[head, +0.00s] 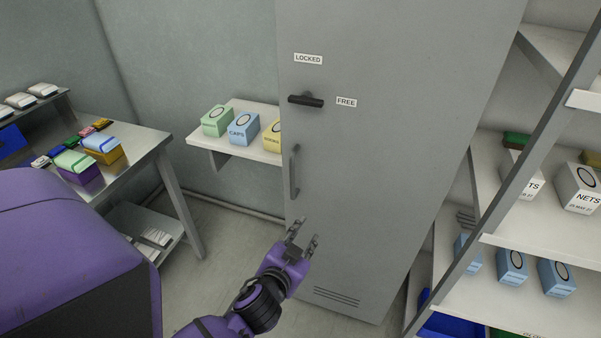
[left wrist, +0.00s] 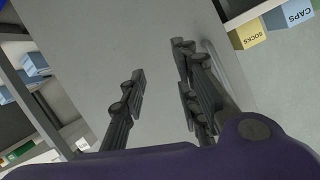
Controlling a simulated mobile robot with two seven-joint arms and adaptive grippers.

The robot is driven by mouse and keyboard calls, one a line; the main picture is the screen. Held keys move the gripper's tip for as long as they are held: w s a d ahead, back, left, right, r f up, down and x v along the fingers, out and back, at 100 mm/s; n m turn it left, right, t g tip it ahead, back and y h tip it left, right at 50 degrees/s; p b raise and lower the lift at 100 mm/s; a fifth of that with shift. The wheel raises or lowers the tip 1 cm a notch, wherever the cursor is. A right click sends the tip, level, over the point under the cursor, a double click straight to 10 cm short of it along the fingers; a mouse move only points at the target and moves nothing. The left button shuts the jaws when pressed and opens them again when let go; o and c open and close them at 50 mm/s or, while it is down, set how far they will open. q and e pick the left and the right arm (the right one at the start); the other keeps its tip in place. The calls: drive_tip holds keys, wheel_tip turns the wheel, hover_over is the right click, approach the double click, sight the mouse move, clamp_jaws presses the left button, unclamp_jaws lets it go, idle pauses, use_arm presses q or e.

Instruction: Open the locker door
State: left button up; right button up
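The grey locker door (head: 385,150) stands in the middle of the head view and looks closed. A dark latch handle (head: 306,100) lies sideways on it, between a LOCKED label (head: 308,59) above and a FREE label (head: 346,102) to its right. A vertical grey pull handle (head: 294,172) is below the latch, near the door's left edge. My left gripper (head: 302,238) is open and empty, in front of the door and below the pull handle. In the left wrist view its fingers (left wrist: 160,85) are spread before the grey door (left wrist: 125,45). My right gripper is not in view.
A wall shelf (head: 200,139) with green, blue and yellow boxes adjoins the locker's left side. A metal table (head: 150,142) with goods stands farther left. A shelving rack (head: 525,235) with boxes stands right of the locker. Floor shows between table and locker.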

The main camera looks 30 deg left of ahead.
use_arm(q)
drive_tip(key=w+a+r+n+t+y, duration=0.1)
drive_tip(key=w+a+r+n+y, duration=0.15)
drive_tip(key=w+r, duration=0.2)
drive_tip(key=n+t+y, duration=0.1)
drive_tip(key=n+y, duration=0.1)
drive_tip(key=n, duration=0.2)
approach(292, 171)
drive_tip(key=x, duration=0.4)
drive_tip(key=p+x, duration=0.1)
drive_tip(key=x, duration=0.4)
drive_tip(key=shift+w+a+r, duration=0.15)
drive_tip(key=shift+w, duration=0.15)
drive_tip(key=shift+w+a, duration=0.2)
drive_tip(key=shift+w, duration=0.25)
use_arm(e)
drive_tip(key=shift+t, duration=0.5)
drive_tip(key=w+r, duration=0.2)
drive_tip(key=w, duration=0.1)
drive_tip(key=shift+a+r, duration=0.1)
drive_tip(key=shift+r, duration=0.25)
use_arm(q)
clamp_jaws()
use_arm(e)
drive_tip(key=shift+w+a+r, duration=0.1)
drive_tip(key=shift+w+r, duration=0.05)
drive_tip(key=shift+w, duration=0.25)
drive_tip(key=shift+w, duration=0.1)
